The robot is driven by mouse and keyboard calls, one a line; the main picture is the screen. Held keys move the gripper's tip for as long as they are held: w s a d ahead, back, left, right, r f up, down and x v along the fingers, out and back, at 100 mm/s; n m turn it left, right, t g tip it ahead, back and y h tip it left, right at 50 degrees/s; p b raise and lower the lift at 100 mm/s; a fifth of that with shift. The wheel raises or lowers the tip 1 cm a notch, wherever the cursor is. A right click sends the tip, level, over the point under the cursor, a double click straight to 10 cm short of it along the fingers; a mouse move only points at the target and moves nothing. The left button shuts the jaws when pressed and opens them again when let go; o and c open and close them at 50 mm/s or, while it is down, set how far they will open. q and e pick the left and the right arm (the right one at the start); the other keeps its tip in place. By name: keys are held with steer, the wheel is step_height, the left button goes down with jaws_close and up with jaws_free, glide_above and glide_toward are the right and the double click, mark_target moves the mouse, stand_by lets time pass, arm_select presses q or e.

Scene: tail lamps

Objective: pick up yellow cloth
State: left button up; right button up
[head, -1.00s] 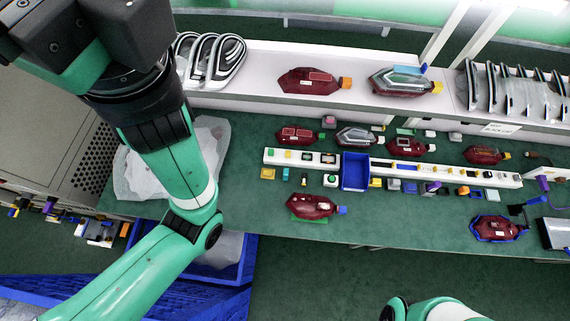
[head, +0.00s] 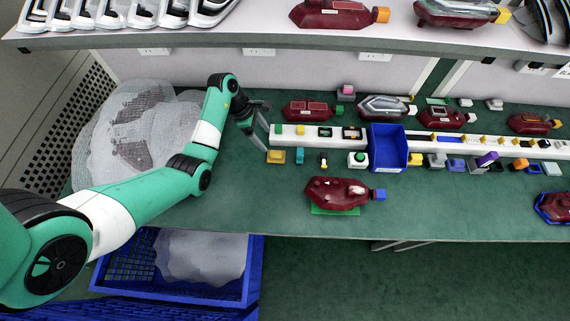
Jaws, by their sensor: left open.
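A small flat yellow piece (head: 277,156) lies on the green table top, in front of the left end of the white strip. It is the likeliest yellow cloth, but it is too small to tell its material. My left gripper (head: 264,127) is open and empty, above the table beside the left end of the strip. It is just behind and left of the yellow piece and apart from it. My right gripper is not in view.
A blue bin (head: 402,150) stands at the white strip (head: 290,139). A dark red lamp (head: 337,191) lies on a green sheet near the front edge. Clear plastic bags (head: 110,150) cover the table's left. A shelf (head: 230,40) overhangs the back.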

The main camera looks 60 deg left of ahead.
mark_target(274, 153)
arm_select(q)
steer(key=shift+n, duration=0.3)
steer(key=f+b, duration=0.1)
steer(key=f, duration=0.1)
steer(key=f+b, duration=0.1)
steer(key=f, duration=0.1)
steer(key=f+b, duration=0.1)
steer(key=f, duration=0.2)
steer(key=shift+w+a+f, duration=0.1)
steer(key=shift+w+a, duration=0.1)
steer(key=shift+w, duration=0.1)
steer(key=shift+w+f, duration=0.2)
steer(key=b+x, duration=0.3)
steer(key=x, duration=0.2)
steer(key=shift+w+d+f, duration=0.1)
steer(key=shift+d, duration=0.05)
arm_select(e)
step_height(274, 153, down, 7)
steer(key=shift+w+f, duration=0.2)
arm_select(q)
steer(key=shift+c, duration=0.3)
steer(key=c, duration=1)
steer(key=shift+c, duration=0.2)
